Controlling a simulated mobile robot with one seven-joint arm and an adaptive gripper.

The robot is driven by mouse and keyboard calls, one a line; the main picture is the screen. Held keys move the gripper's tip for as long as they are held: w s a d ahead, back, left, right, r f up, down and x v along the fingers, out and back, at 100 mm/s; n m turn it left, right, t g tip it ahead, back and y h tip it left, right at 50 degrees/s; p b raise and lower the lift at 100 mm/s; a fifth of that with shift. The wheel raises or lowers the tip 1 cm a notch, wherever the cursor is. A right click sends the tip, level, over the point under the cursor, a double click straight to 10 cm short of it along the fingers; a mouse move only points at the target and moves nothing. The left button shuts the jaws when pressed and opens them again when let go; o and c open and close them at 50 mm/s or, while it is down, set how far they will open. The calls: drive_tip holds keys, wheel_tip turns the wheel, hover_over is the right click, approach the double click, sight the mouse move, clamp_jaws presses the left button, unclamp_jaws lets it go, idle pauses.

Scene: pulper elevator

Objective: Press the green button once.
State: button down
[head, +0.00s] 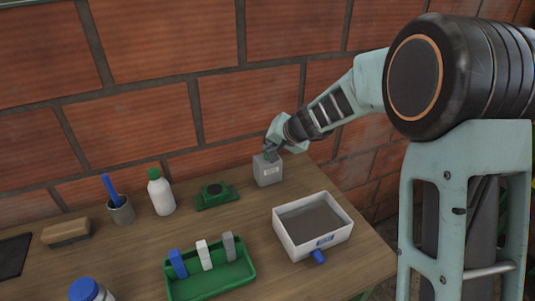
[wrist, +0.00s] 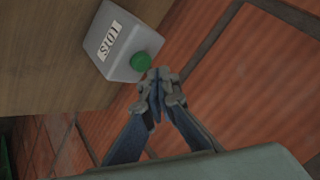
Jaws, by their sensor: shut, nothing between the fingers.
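The green button (wrist: 141,61) is a small round knob on the top of a grey box (wrist: 112,40) with a white label. In the head view the grey box (head: 267,172) stands at the back of the table near the brick wall, and its button is hidden behind my gripper (head: 270,152). My gripper (wrist: 158,82) is shut and empty, pointing down at the box top. In the wrist view its fingertips are right beside the button's edge. I cannot tell whether they touch it.
On the wooden table (head: 130,245) are a white bin (head: 290,238) with a blue tap-like part, a green tray (head: 210,285) with upright blocks, a green device (head: 215,194), a white bottle (head: 161,193) and a cup (head: 121,212). The brick wall (head: 160,110) is close behind the box.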

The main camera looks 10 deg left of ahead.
drive_tip(key=shift+r, duration=0.1)
wheel_tip(320, 180, up, 5)
drive_tip(key=p, duration=0.4)
idle(0.7)
